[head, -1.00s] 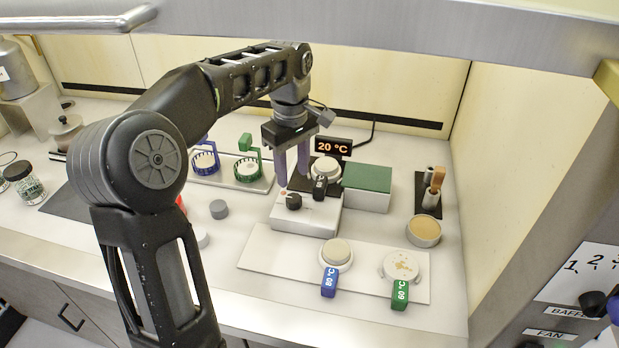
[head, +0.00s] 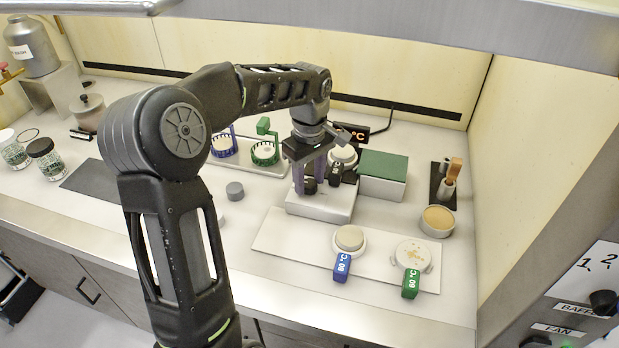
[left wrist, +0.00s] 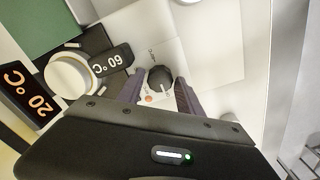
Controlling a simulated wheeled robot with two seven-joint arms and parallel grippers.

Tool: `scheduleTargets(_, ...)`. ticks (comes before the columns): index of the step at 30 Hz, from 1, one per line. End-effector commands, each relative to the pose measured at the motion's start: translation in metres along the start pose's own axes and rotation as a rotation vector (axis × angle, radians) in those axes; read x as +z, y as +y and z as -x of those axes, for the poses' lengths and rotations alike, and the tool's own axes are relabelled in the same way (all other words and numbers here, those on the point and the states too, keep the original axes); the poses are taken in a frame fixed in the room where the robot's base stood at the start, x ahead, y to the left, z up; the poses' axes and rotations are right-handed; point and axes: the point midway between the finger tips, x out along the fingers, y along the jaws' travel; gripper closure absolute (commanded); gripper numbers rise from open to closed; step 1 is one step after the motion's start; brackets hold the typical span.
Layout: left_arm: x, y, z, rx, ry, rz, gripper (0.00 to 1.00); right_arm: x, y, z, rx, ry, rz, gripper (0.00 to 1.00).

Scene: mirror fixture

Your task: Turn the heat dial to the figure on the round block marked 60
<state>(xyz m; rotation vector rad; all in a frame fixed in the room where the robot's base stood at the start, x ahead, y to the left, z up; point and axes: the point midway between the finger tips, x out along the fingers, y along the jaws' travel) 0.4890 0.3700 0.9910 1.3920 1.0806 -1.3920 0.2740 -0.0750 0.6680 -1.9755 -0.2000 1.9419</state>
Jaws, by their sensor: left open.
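The heat dial (head: 310,186) is a black knob on the white heater box (head: 325,208); it also shows in the left wrist view (left wrist: 158,78) with a pale pointer line. My left gripper (head: 309,184) is open over the box, with its purple fingers on either side of the dial. I cannot tell whether they touch it. A pale round block (left wrist: 72,82) sits on the heater's dark plate, with a black tag (left wrist: 110,60) that reads 60 °C. The display (left wrist: 28,97) reads 20 °C. My right gripper is not in view.
A white tray (head: 300,240) in front holds round blocks with a blue tag (head: 342,266) and a green tag (head: 411,283). A green-topped box (head: 382,165) stands right of the heater. A grey cylinder (head: 235,190) stands left of it.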

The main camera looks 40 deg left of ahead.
Motion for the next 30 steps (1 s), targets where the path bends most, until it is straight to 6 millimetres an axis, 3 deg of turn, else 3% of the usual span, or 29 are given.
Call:
scheduleTargets(10, 0.0000, 0.0001, -0.0049, 0.001, 0.000, 0.000, 0.58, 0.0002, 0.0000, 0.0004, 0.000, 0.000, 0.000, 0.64)
scheduleTargets(25, 0.0001, 0.0001, -0.0046, 0.001, 0.000, 0.000, 0.99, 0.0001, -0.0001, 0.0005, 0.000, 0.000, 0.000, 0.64)
scheduleTargets(30, 0.0001, 0.0001, -0.0044, 0.001, 0.000, -0.001, 1.00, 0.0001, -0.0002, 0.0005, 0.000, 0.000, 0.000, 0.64)
